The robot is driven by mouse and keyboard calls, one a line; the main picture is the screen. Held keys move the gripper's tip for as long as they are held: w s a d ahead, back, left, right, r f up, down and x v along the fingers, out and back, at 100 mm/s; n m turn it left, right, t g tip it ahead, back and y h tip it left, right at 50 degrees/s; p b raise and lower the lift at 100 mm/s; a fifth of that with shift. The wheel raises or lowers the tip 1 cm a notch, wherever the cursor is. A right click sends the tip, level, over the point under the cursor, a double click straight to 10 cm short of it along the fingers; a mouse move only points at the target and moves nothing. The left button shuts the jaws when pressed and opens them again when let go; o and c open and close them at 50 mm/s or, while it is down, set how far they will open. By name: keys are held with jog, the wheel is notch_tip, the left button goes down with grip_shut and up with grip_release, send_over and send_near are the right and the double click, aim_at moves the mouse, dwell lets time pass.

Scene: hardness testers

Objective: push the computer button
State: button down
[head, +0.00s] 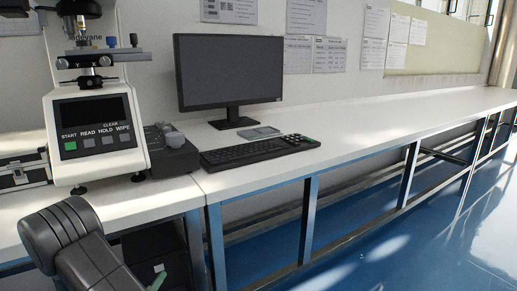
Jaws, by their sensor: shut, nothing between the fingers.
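A dark box that looks like a computer case (150,244) stands in shadow under the left table. A small pale mark shows on it, but I cannot tell whether it is a button. My dark grey arm rises at the bottom left and covers part of the space in front of the table. My gripper is not clearly in view. A black monitor (228,72) with a dark screen stands on the right table, with a black keyboard (258,150) in front of it.
A white hardness tester (95,130) with START, READ, HOLD and WIPE buttons stands on the left table. A dark grey device (170,150) sits beside it. The long white table (370,130) is bare to the right. The blue floor (400,250) is open.

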jog(key=s+d+b, duration=0.2)
jog(key=s+d, duration=0.1)
jog(key=s, duration=0.2)
jog(key=shift+b, duration=0.35)
jog(key=shift+d, duration=0.1)
dwell(1.4)
